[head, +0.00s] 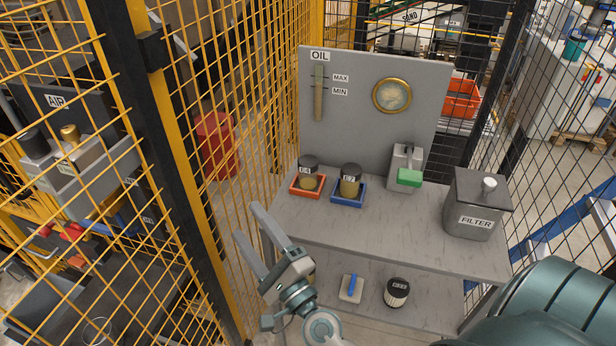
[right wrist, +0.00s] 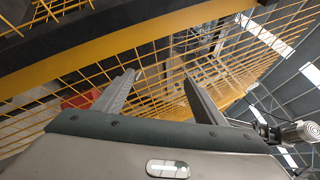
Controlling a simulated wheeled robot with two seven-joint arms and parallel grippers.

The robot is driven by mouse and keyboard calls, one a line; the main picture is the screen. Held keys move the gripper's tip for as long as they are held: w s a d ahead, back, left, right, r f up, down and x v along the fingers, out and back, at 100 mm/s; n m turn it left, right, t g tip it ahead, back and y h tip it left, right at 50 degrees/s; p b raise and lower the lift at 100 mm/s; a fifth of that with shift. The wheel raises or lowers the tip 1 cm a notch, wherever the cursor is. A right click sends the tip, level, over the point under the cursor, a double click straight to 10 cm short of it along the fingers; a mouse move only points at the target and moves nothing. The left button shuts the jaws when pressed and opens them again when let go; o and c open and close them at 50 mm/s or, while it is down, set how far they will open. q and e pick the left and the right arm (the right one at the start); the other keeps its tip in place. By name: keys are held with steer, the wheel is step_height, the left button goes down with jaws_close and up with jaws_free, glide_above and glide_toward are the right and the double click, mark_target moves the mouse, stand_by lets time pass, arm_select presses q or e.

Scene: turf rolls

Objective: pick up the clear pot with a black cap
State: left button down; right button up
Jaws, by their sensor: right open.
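Two clear pots with black caps and amber contents stand upright on the grey bench (head: 420,238). The left pot (head: 309,183) is in a red tray (head: 293,188); the right pot (head: 349,188) is in a blue tray (head: 336,196). Each has a small white label, too small to read surely. My right gripper (head: 248,222) is open and empty, left of the bench and apart from both pots. My left gripper is not in view.
Yellow mesh fence (head: 270,110) stands close on the left. The back panel (head: 350,120) carries a gauge (head: 392,95). A green-handled valve (head: 409,177) and a FILTER canister (head: 474,205) stand right of the pots.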

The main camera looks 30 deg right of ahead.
steer(key=w+d+m+h, duration=0.2)
steer(key=d+m+h, duration=0.5)
steer(key=m, duration=0.3)
steer(key=m+g+h, duration=0.5)
steer(key=m+g, duration=0.1)
steer(key=m, duration=0.4)
glide_toward(307, 180)
steer(key=s+a, duration=0.1)
steer(key=a, duration=0.1)
steer(key=s+a+r, duration=0.1)
steer(key=s, duration=0.1)
steer(key=shift+s+a+r, duration=0.1)
steer(key=shift+s+a, duration=0.15)
steer(key=shift+a, duration=0.1)
steer(key=shift+s+d+f+m+g+h, duration=0.1)
steer(key=shift+d+f+m+g+h, duration=0.25)
steer(key=shift+m, duration=0.25)
steer(key=shift+a, duration=0.1)
steer(key=shift+w+d+r+p, duration=0.1)
steer(key=shift+w+d+p, duration=0.25)
steer(key=shift+w, duration=0.2)
steer(key=p+x, duration=0.3)
steer(key=x, duration=0.6)
steer(key=shift+w+d, duration=0.2)
steer(key=shift+w, duration=0.1)
steer(key=shift+w+d+f, duration=0.25)
steer(key=shift+w+d, duration=0.15)
steer(key=shift+w, duration=0.05)
steer(key=shift+p, duration=0.3)
